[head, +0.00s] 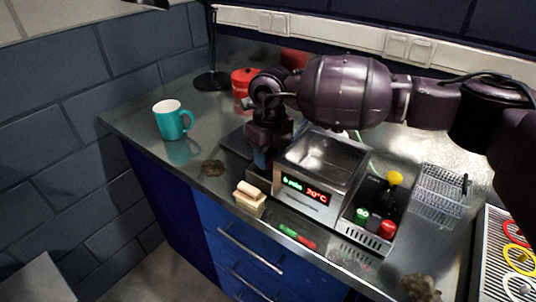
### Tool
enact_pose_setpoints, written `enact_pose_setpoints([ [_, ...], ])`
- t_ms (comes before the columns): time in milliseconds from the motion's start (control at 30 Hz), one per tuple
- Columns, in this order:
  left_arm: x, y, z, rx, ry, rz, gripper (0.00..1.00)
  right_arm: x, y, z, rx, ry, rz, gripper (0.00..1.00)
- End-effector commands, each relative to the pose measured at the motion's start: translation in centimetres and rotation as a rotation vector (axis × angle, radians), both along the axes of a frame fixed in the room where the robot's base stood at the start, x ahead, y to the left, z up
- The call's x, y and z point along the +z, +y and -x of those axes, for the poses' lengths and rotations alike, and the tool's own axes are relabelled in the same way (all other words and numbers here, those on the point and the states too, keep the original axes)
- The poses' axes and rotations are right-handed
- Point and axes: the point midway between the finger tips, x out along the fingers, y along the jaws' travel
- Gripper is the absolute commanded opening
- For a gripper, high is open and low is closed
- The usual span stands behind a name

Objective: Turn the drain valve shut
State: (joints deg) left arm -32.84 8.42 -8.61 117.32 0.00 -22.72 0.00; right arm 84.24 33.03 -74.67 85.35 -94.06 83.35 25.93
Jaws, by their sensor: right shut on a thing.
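The metal tank (318,165) stands on the bench, with a lit front panel reading 70°C in red beside green characters. My right gripper (262,168) points down at the tank's left side, close against it. It is shut on the drain valve, which is mostly hidden by the fingers and wrist. A small blue patch shows at the fingers, but I cannot tell whether it is the valve's handle. The angle of the valve does not show. My left gripper is out of view.
A teal mug (169,122) and a red can (241,84) stand left of my arm.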

Motion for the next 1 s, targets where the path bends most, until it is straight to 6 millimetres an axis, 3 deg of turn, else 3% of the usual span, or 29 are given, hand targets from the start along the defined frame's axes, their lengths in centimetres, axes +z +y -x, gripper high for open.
enact_pose_setpoints([
  [467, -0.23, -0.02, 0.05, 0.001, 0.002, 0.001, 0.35, 0.06, 0.07, -0.05, 0.139, -0.001, -0.001, 0.07],
  [1000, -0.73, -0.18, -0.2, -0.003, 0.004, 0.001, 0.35, 0.0, 0.17, -0.06, 0.632, -0.001, -0.003, 0.07],
])
